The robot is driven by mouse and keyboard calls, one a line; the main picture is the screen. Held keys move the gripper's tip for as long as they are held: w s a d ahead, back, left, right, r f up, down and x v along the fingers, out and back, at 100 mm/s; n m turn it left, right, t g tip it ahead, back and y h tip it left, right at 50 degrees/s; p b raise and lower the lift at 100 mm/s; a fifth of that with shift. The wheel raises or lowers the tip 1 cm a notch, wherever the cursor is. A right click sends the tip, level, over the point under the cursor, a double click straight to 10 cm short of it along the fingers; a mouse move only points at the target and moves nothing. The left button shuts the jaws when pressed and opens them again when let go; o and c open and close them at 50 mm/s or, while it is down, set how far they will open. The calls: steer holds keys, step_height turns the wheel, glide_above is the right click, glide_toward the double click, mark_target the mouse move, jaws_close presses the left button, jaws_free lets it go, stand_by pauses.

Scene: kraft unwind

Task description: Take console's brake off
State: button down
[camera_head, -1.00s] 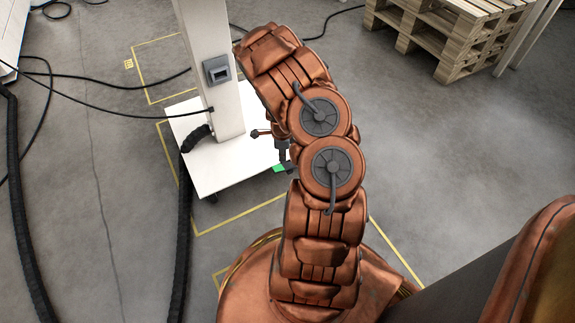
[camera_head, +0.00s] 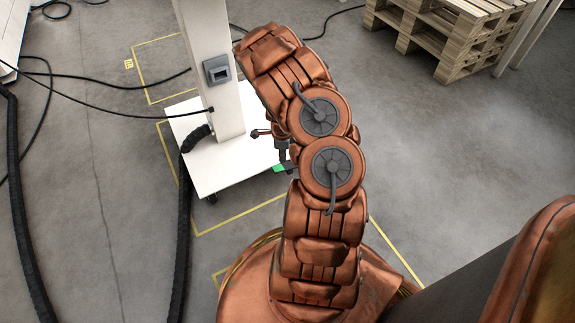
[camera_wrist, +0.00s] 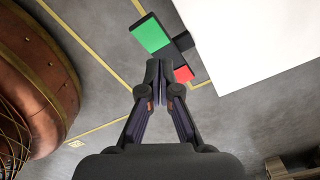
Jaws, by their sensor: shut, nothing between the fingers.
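The console shows in the head view as a white column (camera_head: 215,105) on a flat white base plate (camera_head: 215,165) with casters. A brake pedal with a green pad (camera_head: 280,168) sticks out at the base plate's right edge, partly hidden by my arm. In the wrist view the green pad (camera_wrist: 150,33) and a smaller red pad (camera_wrist: 184,74) sit on a dark bracket beside the white plate (camera_wrist: 250,40). My gripper (camera_wrist: 160,68) is shut and empty, its fingertips just below the green pad and left of the red pad in the picture. I cannot tell whether they touch the pedal.
Thick black hoses (camera_head: 183,230) and thin cables (camera_head: 110,108) lie left of the console. Yellow lines (camera_head: 240,213) mark the floor around it. Wooden pallets (camera_head: 445,35) stand at the back right. The floor between the console and the pallets is clear.

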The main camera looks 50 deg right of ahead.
mark_target(283, 167)
steer(key=shift+f+b, duration=0.85)
steer(key=shift+f, duration=1.65)
stand_by(1.8)
steer(key=shift+r, duration=0.1)
steer(key=shift+r+p, duration=1.3)
steer(key=shift+r, duration=2.15)
steer(key=shift+r, duration=0.1)
steer(key=s+a+r+n+p, duration=0.1)
steer(key=a+r+n+p, duration=0.45)
steer(key=r, duration=0.95)
steer(key=s+a+r+n+p, duration=0.1)
steer(key=a+r+n+p, duration=0.2)
steer(key=a+r+p, duration=0.8)
steer(key=s+a+r+n+p, duration=0.15)
steer(key=r+n+p, duration=0.25)
steer(key=r, duration=1.4)
steer(key=s+a+r+n+p, duration=0.4)
steer(key=s+r+n+p, duration=0.1)
steer(key=r, duration=0.5)
steer(key=s+a+r+n+g+p, duration=0.1)
steer(key=s+a+r+n+p, duration=0.4)
steer(key=r, duration=0.5)
steer(key=s+a+r+n+p, duration=0.5)
steer(key=s+r+p, duration=0.3)
steer(key=s+r, duration=0.1)
steer(key=shift+s+a+r+g, duration=0.2)
steer(key=shift+s+r+g, duration=0.2)
steer(key=shift+s, duration=0.25)
